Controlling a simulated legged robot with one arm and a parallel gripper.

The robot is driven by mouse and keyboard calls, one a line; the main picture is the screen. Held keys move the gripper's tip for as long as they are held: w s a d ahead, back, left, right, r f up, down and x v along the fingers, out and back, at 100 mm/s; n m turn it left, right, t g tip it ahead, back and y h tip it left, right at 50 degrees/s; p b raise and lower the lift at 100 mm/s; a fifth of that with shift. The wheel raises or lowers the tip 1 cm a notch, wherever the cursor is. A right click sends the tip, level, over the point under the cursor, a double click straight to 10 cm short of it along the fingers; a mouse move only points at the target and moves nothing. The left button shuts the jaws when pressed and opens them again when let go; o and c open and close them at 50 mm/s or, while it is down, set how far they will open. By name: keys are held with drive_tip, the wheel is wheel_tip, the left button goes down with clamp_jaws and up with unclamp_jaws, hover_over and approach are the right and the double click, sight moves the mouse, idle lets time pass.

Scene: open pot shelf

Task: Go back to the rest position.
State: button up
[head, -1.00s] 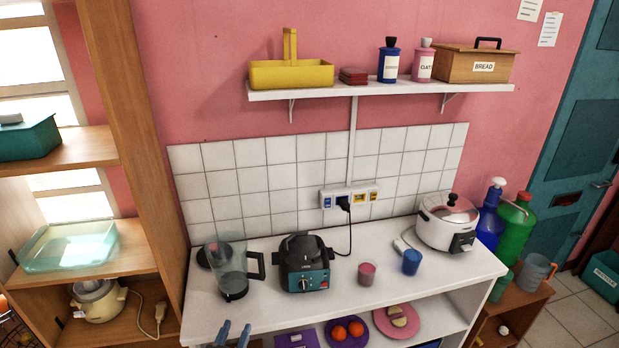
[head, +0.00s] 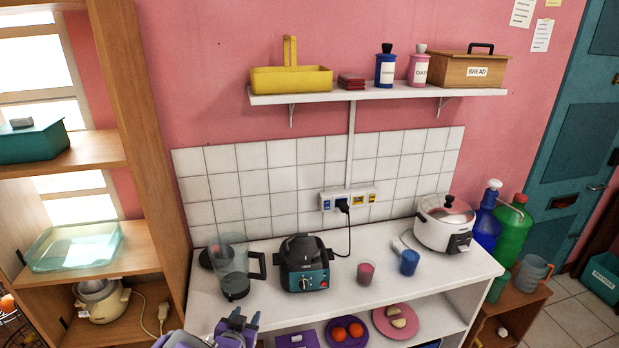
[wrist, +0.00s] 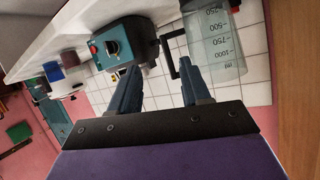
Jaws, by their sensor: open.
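My gripper (head: 238,322) shows at the bottom of the head view, in front of the counter's front edge and below the blender jug. In the wrist view its two blue-grey fingers (wrist: 160,88) stand apart with nothing between them. The wrist view is strongly tilted; the clear blender jug (wrist: 217,45) and the black and teal appliance (wrist: 122,48) show beyond the fingertips. Nothing is held.
The white counter (head: 330,300) holds the jug (head: 235,275), the appliance (head: 303,265), two cups and a white cooker (head: 445,225). A wooden shelf unit (head: 135,150) stands close at left. Plates with food lie on the lower shelf.

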drive_tip(key=s+d+r+n+g+y, duration=0.1)
drive_tip(key=s+d+r+g+y, duration=0.2)
drive_tip(key=s+d+r+g, duration=0.65)
drive_tip(key=s+d+r+g+h, duration=0.1)
drive_tip(key=s+d+r, duration=0.3)
drive_tip(key=s+d, duration=0.7)
drive_tip(key=s+d+r+n+g, duration=0.1)
drive_tip(key=s+d+r+g, duration=0.2)
drive_tip(key=s+d, duration=0.7)
drive_tip(key=s+g, duration=0.1)
drive_tip(key=s, duration=0.6)
drive_tip(key=shift+s+d+r+n+g+h, duration=0.15)
drive_tip(key=shift+d+r+n+g+h, duration=0.15)
drive_tip(key=shift+d+r+g+h, duration=0.1)
